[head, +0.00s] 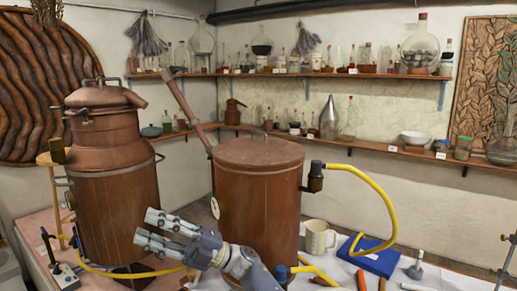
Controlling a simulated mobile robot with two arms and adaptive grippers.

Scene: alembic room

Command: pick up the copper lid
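A copper pot (115,200) stands at the left, with a domed copper lid (98,96) on its top. The lid has a dark handle and a short spout pointing right. I cannot tell whether that top is a separate lid. My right gripper (148,226) is in front of the gap between pot and drum, well below the domed lid. Its two fingers point left, spread apart, with nothing between them. My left gripper is not in view.
A copper pipe (188,110) slants up from the drum. A yellow hose (380,200) loops at the drum's right. A cream mug (318,238) and a blue box (370,257) sit on the table to the right. Shelves with glassware line the back walls.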

